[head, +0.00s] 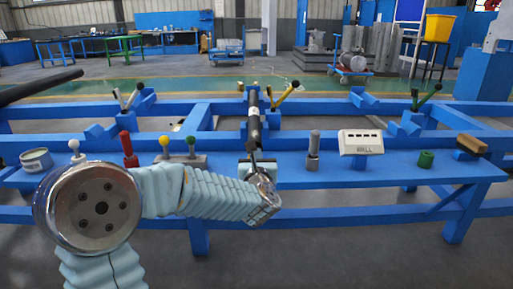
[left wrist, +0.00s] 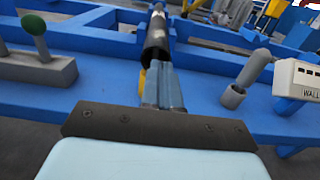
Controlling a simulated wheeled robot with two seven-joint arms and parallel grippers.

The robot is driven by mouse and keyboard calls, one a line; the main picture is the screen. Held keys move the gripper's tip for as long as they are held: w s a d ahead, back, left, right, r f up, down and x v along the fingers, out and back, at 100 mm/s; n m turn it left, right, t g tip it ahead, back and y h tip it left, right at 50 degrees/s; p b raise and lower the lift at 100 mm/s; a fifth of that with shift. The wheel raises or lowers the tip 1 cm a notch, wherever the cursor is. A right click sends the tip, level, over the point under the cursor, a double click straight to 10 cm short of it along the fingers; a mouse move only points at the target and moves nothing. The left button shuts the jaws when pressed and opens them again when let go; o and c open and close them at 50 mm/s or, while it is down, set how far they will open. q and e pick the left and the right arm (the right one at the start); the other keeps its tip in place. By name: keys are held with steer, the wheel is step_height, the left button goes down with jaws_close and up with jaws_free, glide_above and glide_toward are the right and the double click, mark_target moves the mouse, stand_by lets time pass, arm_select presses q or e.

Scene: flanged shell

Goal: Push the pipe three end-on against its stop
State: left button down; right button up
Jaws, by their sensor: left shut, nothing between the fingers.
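A dark pipe (head: 254,118) lies lengthwise away from me across the blue frame, its near end toward me. It also shows in the left wrist view (left wrist: 156,42). My left gripper (head: 257,157) is shut and empty at the pipe's near end. In the left wrist view its closed fingertips (left wrist: 157,66) line up with that end and look very close; I cannot tell whether they touch. No number shows on the pipe. I cannot pick out its stop or see any gap at the far end. My right gripper is not in view.
A yellow-handled clamp (head: 288,95) stands right of the pipe. Another dark pipe (head: 38,86) shows at far left.

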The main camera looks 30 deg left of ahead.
mark_target(255, 137)
arm_select(q)
steer(key=shift+x, duration=2.35)
steer(key=b+x, duration=0.1)
steer(key=x, duration=0.1)
steer(key=b+x, duration=0.2)
steer(key=x, duration=0.1)
steer(key=shift+w+a+f+b, duration=0.1)
steer(key=shift+w+f+b, duration=0.15)
steer(key=shift+b, duration=0.05)
steer(key=shift+w+a+r, duration=0.1)
steer(key=shift+w+a, duration=0.1)
steer(key=shift+w, duration=0.1)
steer(key=shift+a+r, duration=0.1)
steer(key=shift+r, duration=0.2)
